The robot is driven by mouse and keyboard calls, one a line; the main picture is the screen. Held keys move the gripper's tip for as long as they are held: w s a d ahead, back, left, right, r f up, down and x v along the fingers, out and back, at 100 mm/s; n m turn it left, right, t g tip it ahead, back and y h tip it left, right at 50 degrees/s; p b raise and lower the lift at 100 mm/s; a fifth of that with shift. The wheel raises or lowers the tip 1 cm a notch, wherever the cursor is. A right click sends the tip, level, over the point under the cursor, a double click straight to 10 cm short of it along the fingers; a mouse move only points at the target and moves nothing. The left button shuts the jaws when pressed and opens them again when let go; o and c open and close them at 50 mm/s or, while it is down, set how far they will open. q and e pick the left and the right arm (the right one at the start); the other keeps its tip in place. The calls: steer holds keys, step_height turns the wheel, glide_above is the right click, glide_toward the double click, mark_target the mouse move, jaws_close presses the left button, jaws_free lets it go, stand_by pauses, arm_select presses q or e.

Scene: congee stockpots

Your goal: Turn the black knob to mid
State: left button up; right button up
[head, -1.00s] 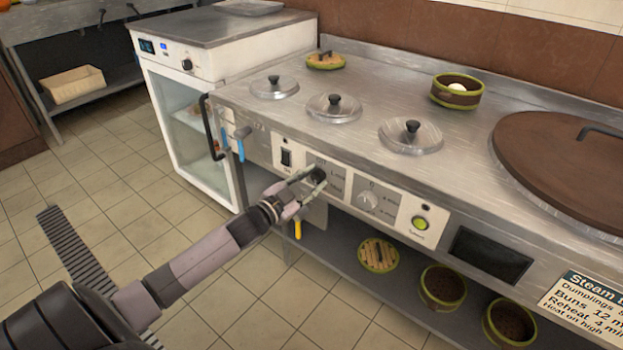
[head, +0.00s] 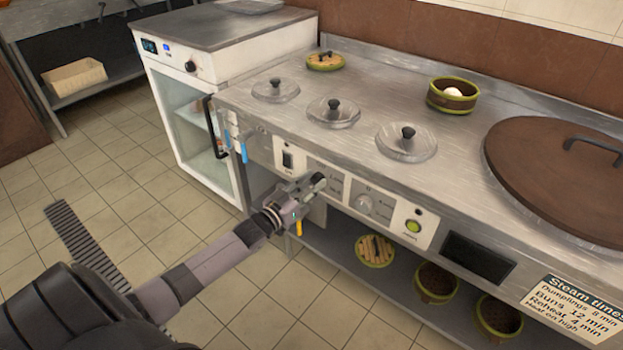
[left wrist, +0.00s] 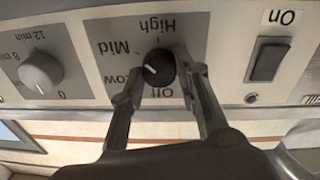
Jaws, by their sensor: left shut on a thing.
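The black knob (left wrist: 160,68) sits on a grey dial plate marked High, Mid, Low and Off, seen upside down in the left wrist view. Its white pointer is at the left of the knob, between the Low and Mid marks. My left gripper (left wrist: 163,77) is shut on the knob, one finger on each side. In the head view the left gripper (head: 312,186) reaches the counter's front panel and hides part of the knob (head: 319,181). My right gripper is not in view.
A grey timer knob (left wrist: 40,72) and an On switch (left wrist: 268,60) flank the black knob. A green button (head: 413,226) is further right. Blue-handled (head: 243,151) and yellow-handled (head: 299,228) items hang near the counter front.

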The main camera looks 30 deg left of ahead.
arm_select(q)
steer(key=shift+n+p, duration=0.5)
steer(key=shift+n, duration=1.3)
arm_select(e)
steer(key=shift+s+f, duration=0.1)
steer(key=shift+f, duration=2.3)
arm_select(q)
steer(key=shift+f, duration=0.1)
steer(key=o, duration=1.2)
steer(key=shift+c, duration=0.2)
steer(key=s+a, duration=0.1)
steer(key=s, duration=1.1)
steer(key=shift+a+f, duration=0.15)
steer(key=shift+f, duration=0.15)
